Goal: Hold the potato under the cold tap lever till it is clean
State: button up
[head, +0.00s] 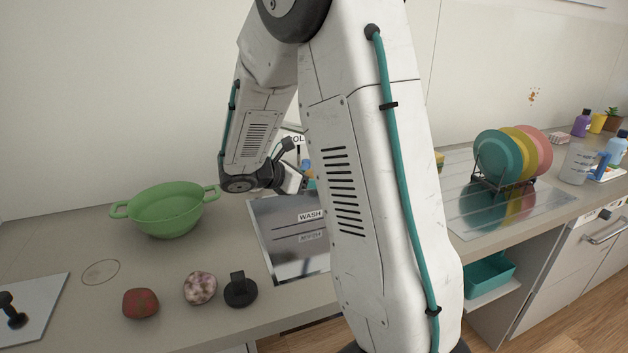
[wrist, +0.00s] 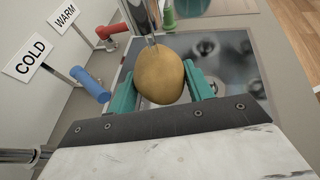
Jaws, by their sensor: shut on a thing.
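In the wrist view my gripper (wrist: 158,88) is shut on the potato (wrist: 160,78), with a teal finger on each side. The potato is yellow-brown and its visible side looks mostly plain, without clear dirt patches. A thin grey spout or stream end shows at its top; I cannot tell which. The blue cold tap lever (wrist: 90,85) with its COLD sign (wrist: 28,60) is to the left of the potato, apart from it. The red warm lever (wrist: 108,31) with its WARM sign (wrist: 65,18) is farther up. In the head view my arm hides the potato.
The sink area (head: 288,254), with a WASH label, lies beyond my arm. A plate rack (head: 505,180) stands right.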

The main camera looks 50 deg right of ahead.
jog(key=w+a, duration=0.2)
jog(key=a, duration=0.5)
jog(key=shift+a, duration=0.4)
jog(key=shift+s, duration=0.15)
dwell(0.3)
